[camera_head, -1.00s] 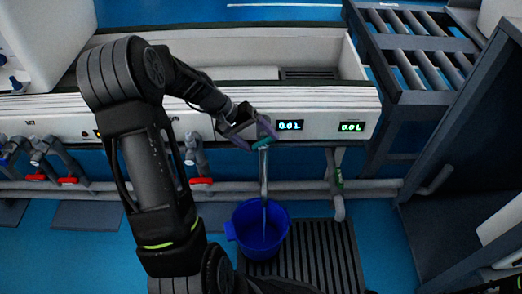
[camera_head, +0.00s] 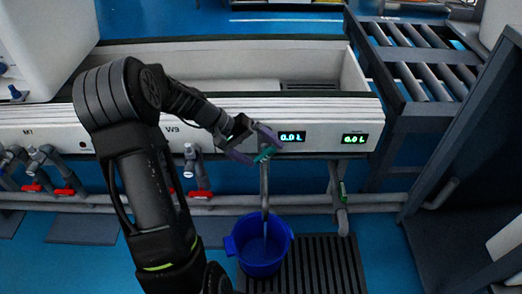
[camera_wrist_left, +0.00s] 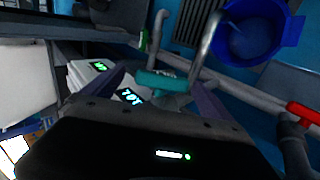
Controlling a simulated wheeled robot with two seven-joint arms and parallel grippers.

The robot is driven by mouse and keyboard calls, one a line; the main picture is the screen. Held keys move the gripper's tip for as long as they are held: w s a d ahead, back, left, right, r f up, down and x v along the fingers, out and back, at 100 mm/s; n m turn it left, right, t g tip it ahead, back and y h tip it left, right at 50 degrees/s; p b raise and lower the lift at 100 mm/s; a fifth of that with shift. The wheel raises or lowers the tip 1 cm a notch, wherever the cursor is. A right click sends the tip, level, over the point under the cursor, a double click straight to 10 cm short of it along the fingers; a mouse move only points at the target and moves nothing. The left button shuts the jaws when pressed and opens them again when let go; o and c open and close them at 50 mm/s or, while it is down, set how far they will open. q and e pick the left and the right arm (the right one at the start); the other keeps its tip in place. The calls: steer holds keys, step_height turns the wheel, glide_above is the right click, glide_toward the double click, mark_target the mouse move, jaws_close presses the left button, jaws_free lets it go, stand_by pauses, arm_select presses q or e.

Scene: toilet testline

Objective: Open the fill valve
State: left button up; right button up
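The fill valve has a teal handle (camera_head: 265,153) on a grey pipe below the front panel of the white bench. The pipe runs down toward a blue bucket (camera_head: 260,245). My left gripper (camera_head: 254,143) has its purple fingers spread around the handle. In the left wrist view the teal handle (camera_wrist_left: 160,82) lies between the fingertips of my left gripper (camera_wrist_left: 158,84). The fingers look open, and contact with the handle is not clear. The bucket (camera_wrist_left: 250,38) shows at the top right there. My right gripper is not in view.
Other pipes with red handles (camera_head: 64,191) are at left. A dark floor grate (camera_head: 315,265) lies beside the bucket. A roller conveyor (camera_head: 425,75) and a dark frame stand at right.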

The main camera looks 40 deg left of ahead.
arm_select(q)
steer(key=shift+a, duration=0.15)
steer(key=p+v, duration=0.2)
steer(key=v, duration=0.6)
steer(key=shift+s, duration=0.1)
stand_by(0.5)
